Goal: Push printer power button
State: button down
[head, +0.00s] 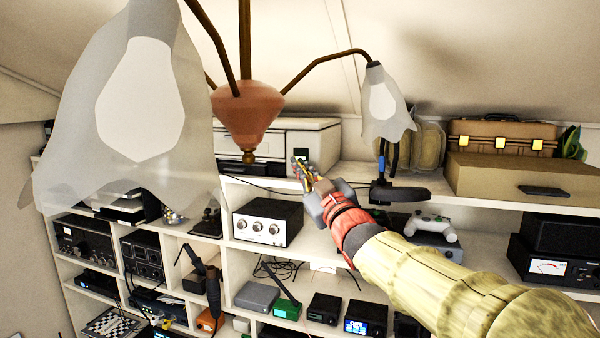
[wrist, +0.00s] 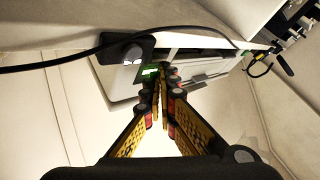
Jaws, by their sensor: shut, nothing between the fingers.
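The printer (head: 312,138) is a white box on the top shelf, partly hidden behind the hanging lamp. A small lit green panel (head: 301,154) shows on its front; it also appears in the wrist view (wrist: 149,71). I cannot make out the power button itself. My gripper (head: 300,163) is shut and empty, its fingers pointing at the printer's front just by the green panel. In the wrist view the fingertips (wrist: 160,76) are close together beside the panel. I cannot tell whether they touch the printer (wrist: 200,68).
A hanging lamp (head: 246,112) with glass shades fills the near left and centre. A black headset-like item (head: 400,192) and a tan case (head: 520,175) stand on the shelf to the right. A dark cable (wrist: 60,63) crosses the wrist view. Lower cubbies hold radios.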

jog(key=shift+s+a, duration=0.15)
jog(key=shift+s, duration=0.2)
jog(key=s+b, duration=0.2)
jog(key=s+a+b, duration=0.1)
jog(key=b, duration=0.1)
jog(key=s+a+b, duration=0.1)
jog(key=s, duration=0.1)
jog(key=shift+s+b, duration=0.3)
jog(key=shift+b, duration=0.1)
